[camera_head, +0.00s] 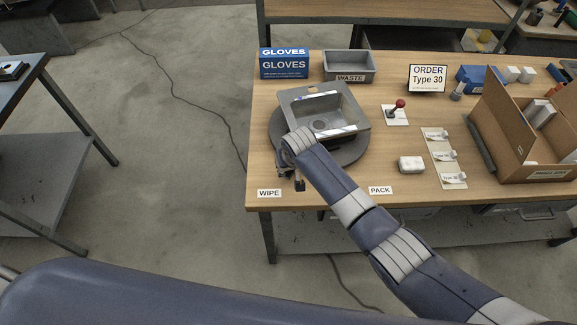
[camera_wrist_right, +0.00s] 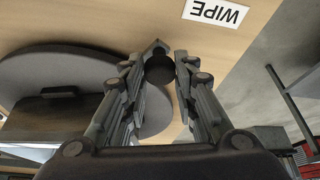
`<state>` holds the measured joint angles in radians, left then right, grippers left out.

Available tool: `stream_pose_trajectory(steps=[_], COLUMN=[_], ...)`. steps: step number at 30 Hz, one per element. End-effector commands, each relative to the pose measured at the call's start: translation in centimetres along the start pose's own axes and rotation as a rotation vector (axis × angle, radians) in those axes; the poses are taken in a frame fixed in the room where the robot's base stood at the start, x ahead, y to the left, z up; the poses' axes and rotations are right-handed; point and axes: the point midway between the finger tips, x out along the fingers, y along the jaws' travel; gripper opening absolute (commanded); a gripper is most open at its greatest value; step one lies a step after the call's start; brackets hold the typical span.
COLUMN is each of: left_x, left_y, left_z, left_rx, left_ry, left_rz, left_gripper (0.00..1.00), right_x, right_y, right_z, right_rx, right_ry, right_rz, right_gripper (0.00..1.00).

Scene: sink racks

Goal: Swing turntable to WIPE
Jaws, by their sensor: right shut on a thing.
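The grey turntable (camera_head: 352,153) stands on the wooden table, with a steel sink (camera_head: 298,101) on it. In the wrist view the turntable (camera_wrist_right: 70,62) has an arm ending in a pointed tip with a dark round knob (camera_wrist_right: 160,72). My right gripper (camera_head: 291,181) is at the turntable's near left edge, shut on the knob; its fingers (camera_wrist_right: 157,66) show on both sides of it. The WIPE label (camera_head: 269,193) lies just left of the gripper, and in the wrist view the WIPE label (camera_wrist_right: 216,12) is close beyond the tip. The PACK label (camera_head: 380,190) is to the right. My left gripper is out of view.
A gloves box (camera_head: 284,64) and a waste bin (camera_head: 348,67) stand behind the turntable. A red-knobbed lever (camera_head: 398,107), a white block (camera_head: 411,165), a card strip (camera_head: 443,157) and an open cardboard box (camera_head: 503,135) are to the right. My right forearm crosses the table's front edge.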

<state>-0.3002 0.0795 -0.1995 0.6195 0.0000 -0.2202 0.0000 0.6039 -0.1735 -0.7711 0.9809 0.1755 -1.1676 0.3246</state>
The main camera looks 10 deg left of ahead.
Motion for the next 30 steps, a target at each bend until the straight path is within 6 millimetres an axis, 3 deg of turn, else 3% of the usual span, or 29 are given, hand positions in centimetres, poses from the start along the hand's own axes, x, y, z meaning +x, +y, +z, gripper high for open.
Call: stream_pose_trajectory(steps=[4,5,7,20,30], left_x=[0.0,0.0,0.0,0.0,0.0], left_y=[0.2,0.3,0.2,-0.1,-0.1], left_z=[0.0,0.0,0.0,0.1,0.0], left_rx=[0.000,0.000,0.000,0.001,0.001], left_ry=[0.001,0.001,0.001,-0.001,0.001], left_rz=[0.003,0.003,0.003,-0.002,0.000], left_gripper=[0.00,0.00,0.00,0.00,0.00], right_x=[-0.1,-0.1,-0.1,-0.4,-4.4], right_y=[-0.1,-0.1,-0.1,0.0,-0.1], right_z=[-0.1,-0.1,-0.1,-0.1,-0.2], right_rx=[-0.002,-0.002,-0.001,0.001,0.000], right_ry=[0.004,0.005,0.004,0.003,0.006], right_rz=[-0.003,-0.003,-0.003,-0.002,-0.003], right_gripper=[0.00,0.34,0.47,0.47,0.47])
